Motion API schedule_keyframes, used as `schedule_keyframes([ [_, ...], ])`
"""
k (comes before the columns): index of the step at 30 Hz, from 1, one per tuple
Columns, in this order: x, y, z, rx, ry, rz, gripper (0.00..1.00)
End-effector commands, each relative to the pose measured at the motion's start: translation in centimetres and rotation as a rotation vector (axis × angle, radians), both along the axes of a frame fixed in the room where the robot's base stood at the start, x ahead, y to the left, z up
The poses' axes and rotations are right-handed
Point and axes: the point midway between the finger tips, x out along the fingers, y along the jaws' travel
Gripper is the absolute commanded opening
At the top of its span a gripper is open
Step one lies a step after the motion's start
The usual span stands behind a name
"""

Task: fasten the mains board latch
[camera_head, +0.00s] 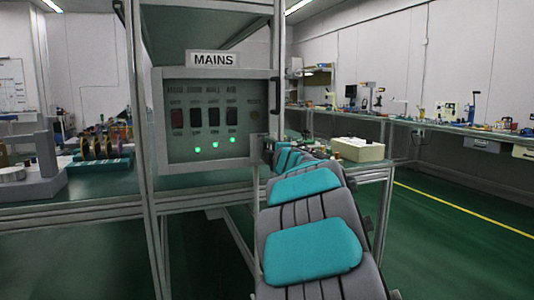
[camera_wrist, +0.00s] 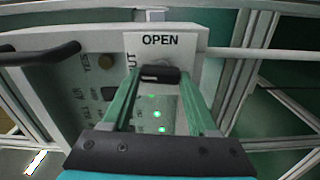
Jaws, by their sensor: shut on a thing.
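The mains board (camera_head: 213,120) is a pale box on the frame under a MAINS sign (camera_head: 213,59), with three green lights lit along its lower face. In the wrist view, a white latch plate (camera_wrist: 185,52) reads OPEN at the top, with letters ending in UT at its left, partly hidden. My gripper (camera_wrist: 160,76) is shut on a black latch handle (camera_wrist: 160,73) just below the word OPEN. The fingers hide part of the plate, and I cannot tell the latch's exact angle. In the head view my arm reaches the board's lower right side, and the jaws are hidden.
A black bar handle (camera_wrist: 42,54) sticks out left of the plate; it also shows at the board's right edge (camera_head: 275,95). Metal frame posts (camera_head: 140,120) stand close by. A cream box (camera_head: 358,149) sits on the bench to the right. Green floor (camera_head: 450,235) is clear at right.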

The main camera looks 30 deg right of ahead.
Motion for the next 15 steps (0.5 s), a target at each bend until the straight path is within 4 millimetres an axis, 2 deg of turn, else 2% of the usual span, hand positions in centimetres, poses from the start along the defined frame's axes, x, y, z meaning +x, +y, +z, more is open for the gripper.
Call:
schedule_keyframes([
  [15, 0.03, 0.06, -0.13, -0.108, 0.013, 0.002, 0.04],
])
